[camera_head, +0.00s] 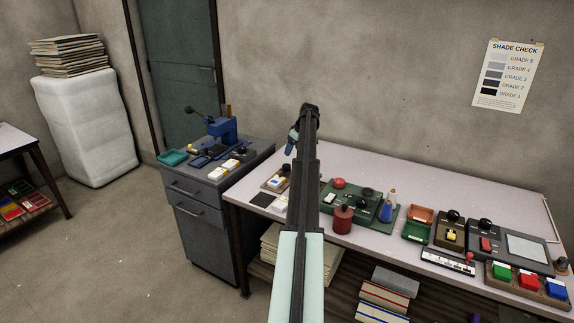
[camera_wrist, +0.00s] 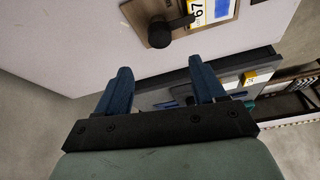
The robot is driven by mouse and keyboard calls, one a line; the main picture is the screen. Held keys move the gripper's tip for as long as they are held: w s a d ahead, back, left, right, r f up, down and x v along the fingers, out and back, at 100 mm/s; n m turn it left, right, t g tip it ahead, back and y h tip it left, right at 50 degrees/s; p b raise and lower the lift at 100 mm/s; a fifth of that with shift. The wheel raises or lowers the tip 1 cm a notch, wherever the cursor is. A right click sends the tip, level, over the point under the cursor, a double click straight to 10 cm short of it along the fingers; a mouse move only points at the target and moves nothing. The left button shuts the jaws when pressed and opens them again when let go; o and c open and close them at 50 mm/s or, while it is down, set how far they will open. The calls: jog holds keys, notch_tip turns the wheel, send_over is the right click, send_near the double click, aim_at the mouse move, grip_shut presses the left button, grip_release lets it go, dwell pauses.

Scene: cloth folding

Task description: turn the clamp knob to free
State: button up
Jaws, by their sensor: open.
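A black clamp knob with a bar-like handle (camera_wrist: 162,33) sits on a small brown board (camera_wrist: 138,14) at the top of the wrist view. A white, yellow and blue card marked 67 (camera_wrist: 224,10) lies beside it on the board, by the end of the handle. In the head view the knob (camera_head: 286,168) is small, on the board at the table's left end. My gripper (camera_wrist: 160,68) is open, with two blue fingers apart and nothing between them. The knob is beyond the fingertips, not touched. In the head view my gripper (camera_head: 291,150) is partly hidden by my arm.
The pale table (camera_head: 420,177) holds a green panel with a red jar (camera_head: 343,219), trays, a dark control box and coloured blocks to the right. A grey cabinet (camera_head: 203,205) with a blue press stands at the left. A black square (camera_head: 262,199) lies near the board.

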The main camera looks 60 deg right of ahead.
aim_at(286, 165)
jog(key=x, duration=1)
jog(key=shift+f, duration=0.3)
jog(key=c, duration=1.1)
